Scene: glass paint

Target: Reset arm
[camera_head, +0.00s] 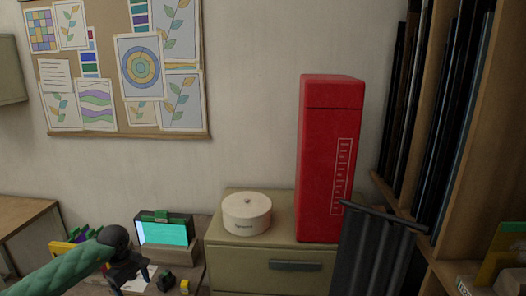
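My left arm comes in from the lower left with a green, textured sleeve and a dark round joint. My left gripper (131,280) is at its end, low in the view, over the low desk. Its dark fingers look spread apart, with a pale patch showing between them and nothing held that I can see. My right gripper does not show.
A screen (166,232) stands on the desk, with small dark and yellow items in front. A cream round box (246,212) and a tall red box (328,160) stand on a drawer cabinet (262,280). A dark ribbed object (372,255) and shelving (480,160) are at right.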

